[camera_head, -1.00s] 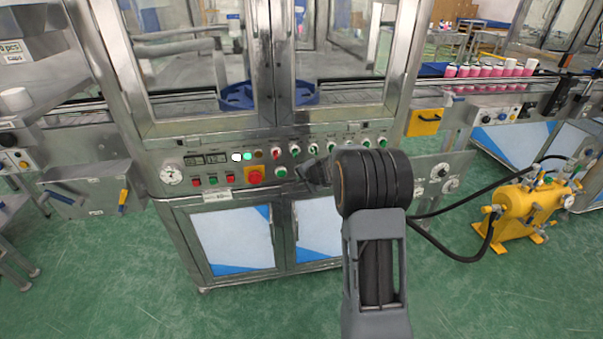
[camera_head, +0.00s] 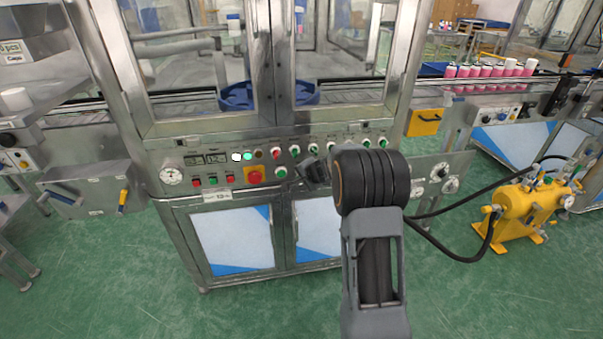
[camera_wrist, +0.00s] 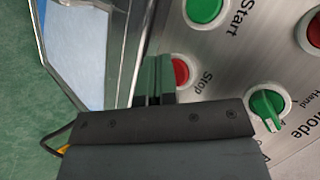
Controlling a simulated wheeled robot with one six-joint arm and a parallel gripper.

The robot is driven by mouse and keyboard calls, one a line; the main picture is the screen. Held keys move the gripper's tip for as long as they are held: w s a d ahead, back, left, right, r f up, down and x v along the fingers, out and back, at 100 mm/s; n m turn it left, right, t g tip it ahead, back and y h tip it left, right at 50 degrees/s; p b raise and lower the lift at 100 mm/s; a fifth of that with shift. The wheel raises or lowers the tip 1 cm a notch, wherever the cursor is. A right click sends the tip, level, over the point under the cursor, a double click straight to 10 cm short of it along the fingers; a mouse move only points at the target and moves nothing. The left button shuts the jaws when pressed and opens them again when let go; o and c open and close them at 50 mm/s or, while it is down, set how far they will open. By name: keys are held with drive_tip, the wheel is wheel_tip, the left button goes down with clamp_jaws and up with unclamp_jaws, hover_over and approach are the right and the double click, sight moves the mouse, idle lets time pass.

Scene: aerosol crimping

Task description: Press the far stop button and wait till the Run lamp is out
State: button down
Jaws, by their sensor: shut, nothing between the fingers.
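The red Stop button (camera_wrist: 181,72) is on the steel panel in the wrist view, beside its printed label "Stop". My gripper (camera_wrist: 158,64) is shut and empty; its fingertips are at the button's left and cover part of its edge. I cannot tell whether they touch it. In the head view my gripper (camera_head: 314,172) is at the right part of the control panel (camera_head: 215,198) and hides what lies behind it, and that Stop button cannot be made out. A white lamp (camera_head: 237,157) and a green lamp (camera_head: 248,156) glow on the panel; their labels are unreadable.
A green Start button (camera_wrist: 204,8) and a green Mode selector (camera_wrist: 267,105) are near the Stop button. A red emergency knob (camera_head: 255,174) is farther left on the panel. A yellow pump unit (camera_head: 525,208) with black hoses stands on the floor at right.

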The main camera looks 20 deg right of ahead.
drive_tip(key=shift+w, duration=0.35)
idle(0.4)
drive_tip(key=shift+s, duration=0.15)
drive_tip(key=shift+s+a+b, duration=0.1)
drive_tip(key=shift+s+b, duration=0.55)
drive_tip(key=shift+b, duration=0.05)
drive_tip(key=shift+s, duration=0.1)
drive_tip(key=shift+s+a+b, duration=0.25)
drive_tip(key=shift+s+b, duration=0.6)
drive_tip(key=shift+s, duration=0.35)
drive_tip(key=shift+s+a+b, duration=0.25)
drive_tip(key=shift+s+b, duration=0.6)
drive_tip(key=shift+s, duration=0.3)
